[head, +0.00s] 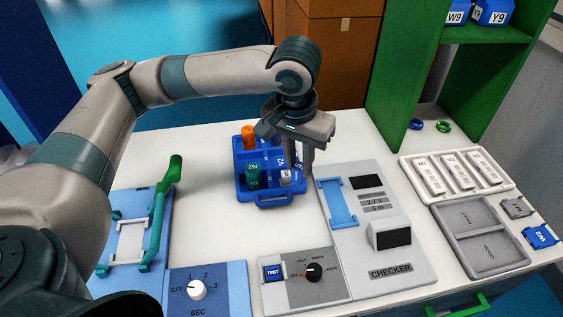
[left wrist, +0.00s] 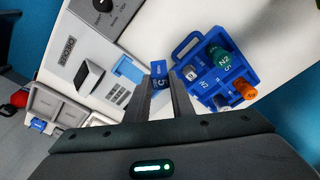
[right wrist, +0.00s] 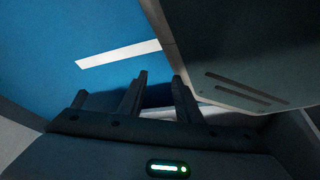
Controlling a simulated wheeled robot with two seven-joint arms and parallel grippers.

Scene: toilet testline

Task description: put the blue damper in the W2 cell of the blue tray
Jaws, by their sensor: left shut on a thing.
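My left gripper (head: 300,168) is over the right side of the blue tray (head: 273,198), shut on a small blue piece with white marks, the blue damper (left wrist: 159,73). In the left wrist view it sits between the fingertips, beside the tray (left wrist: 190,42) in the picture; its height over the tray is hard to tell. In the head view the fingers mostly hide it. The tray holds a green cylinder (head: 253,174), an orange one (head: 248,136) and a small white-grey piece (head: 286,177). My right gripper (right wrist: 156,80) is open and empty, away from the table.
The checker (head: 390,272) stands right of the tray, with a switch box (head: 305,280) in front. A green-handled blue fixture (head: 130,242) is at left. A white rack (head: 455,175), grey tray (head: 480,232) and blue W2 piece (head: 540,237) are at right. A green shelf (head: 405,70) stands behind.

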